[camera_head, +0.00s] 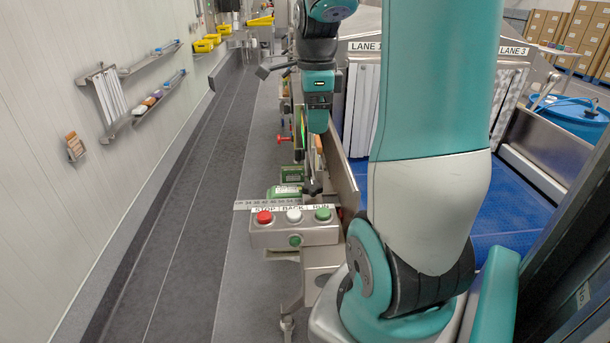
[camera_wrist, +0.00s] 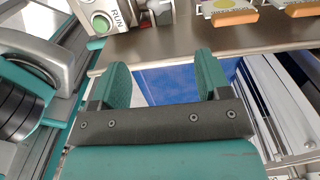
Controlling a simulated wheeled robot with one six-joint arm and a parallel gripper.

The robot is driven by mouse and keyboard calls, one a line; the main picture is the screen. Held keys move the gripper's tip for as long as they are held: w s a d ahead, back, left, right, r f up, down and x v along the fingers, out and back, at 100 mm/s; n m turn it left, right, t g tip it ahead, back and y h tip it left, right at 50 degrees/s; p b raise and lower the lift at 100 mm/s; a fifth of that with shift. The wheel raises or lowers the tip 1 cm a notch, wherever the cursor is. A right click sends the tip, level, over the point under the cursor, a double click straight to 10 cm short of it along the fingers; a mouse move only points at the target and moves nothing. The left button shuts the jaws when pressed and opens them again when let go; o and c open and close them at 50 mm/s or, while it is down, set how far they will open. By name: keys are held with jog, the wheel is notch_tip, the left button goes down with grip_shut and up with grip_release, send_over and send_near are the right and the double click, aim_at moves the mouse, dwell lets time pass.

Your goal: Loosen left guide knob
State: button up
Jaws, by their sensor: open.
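My gripper (camera_wrist: 163,78) is open in the wrist view, with its two teal fingers apart and nothing between them. The fingers hang over a metal edge and a blue surface below. In the head view my wrist hangs over the narrow line left of my arm, and the fingertips are not clear there. A small red knob (camera_head: 284,139) sticks out on the left side of the line. A dark knob-like part (camera_head: 313,186) is above the control box. I cannot tell which of these is the left guide knob.
A control box (camera_head: 296,235) with red, white and green buttons stands at the line's near end; its green RUN button (camera_wrist: 101,23) shows in the wrist view. A metal guide plate (camera_head: 340,170) borders the blue belt (camera_head: 513,195). The grey floor (camera_head: 185,240) at left is free.

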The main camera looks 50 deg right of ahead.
aim_at(314, 184)
notch_tip(314, 184, down, 17)
jog(key=shift+r+p, duration=0.1)
jog(key=shift+p, duration=1.1)
jog(key=shift+c, duration=0.5)
jog(key=c, duration=0.8)
